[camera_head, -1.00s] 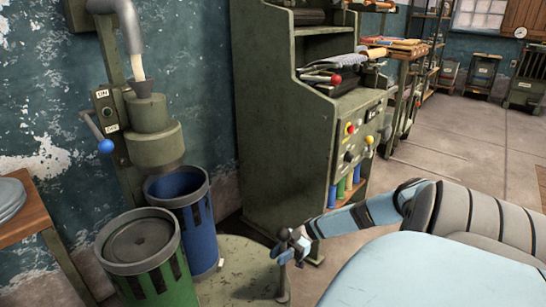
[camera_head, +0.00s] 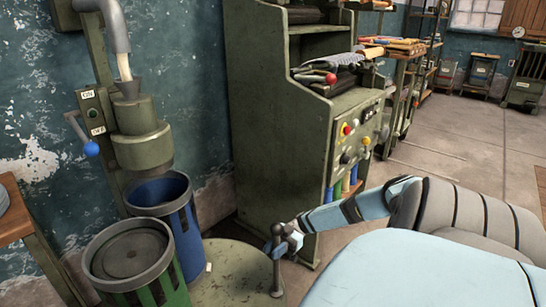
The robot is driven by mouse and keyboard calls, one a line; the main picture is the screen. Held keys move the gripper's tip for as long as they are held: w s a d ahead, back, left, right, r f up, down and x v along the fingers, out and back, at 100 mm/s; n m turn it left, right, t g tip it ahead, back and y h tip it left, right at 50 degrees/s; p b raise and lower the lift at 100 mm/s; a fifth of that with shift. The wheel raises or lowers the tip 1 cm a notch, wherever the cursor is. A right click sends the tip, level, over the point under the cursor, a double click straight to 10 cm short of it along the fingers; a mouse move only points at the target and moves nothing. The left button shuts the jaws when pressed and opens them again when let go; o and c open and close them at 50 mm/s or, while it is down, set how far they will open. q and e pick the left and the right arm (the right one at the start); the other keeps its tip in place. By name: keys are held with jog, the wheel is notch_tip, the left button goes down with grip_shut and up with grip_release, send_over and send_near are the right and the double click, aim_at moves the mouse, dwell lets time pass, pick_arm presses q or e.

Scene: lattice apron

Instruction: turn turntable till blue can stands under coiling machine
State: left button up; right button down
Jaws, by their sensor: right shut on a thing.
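The blue can (camera_head: 186,235) stands on the round green-grey turntable (camera_head: 225,283), with its open rim just below the coiling machine's head (camera_head: 141,148). From this angle I cannot tell whether it is exactly centred under the head. A green can (camera_head: 128,256) with a grey top stands in front of it and hides part of it. My right gripper (camera_head: 281,243) is shut on the upright handle post (camera_head: 277,274) at the turntable's right side. My left gripper is not in view.
A tall green cabinet (camera_head: 285,120) with coloured knobs stands behind the turntable. The coiling machine has a blue-knobbed lever (camera_head: 91,148) on its left. A wooden table (camera_head: 15,228) is at the left edge. Open floor (camera_head: 450,140) lies to the right.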

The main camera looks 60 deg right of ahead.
jog(key=shift+s+d+f, duration=0.1)
jog(key=shift+s, duration=0.05)
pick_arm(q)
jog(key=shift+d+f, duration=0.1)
pick_arm(e)
jog(key=c, duration=1)
grip_release()
jog(key=shift+o, duration=0.2)
jog(key=shift+d, duration=0.1)
pick_arm(q)
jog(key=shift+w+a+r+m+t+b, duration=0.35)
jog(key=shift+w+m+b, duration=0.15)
jog(key=shift+b, duration=0.2)
pick_arm(e)
jog(key=v, duration=1.3)
jog(key=shift+s+d, duration=0.2)
jog(key=shift+d, duration=0.1)
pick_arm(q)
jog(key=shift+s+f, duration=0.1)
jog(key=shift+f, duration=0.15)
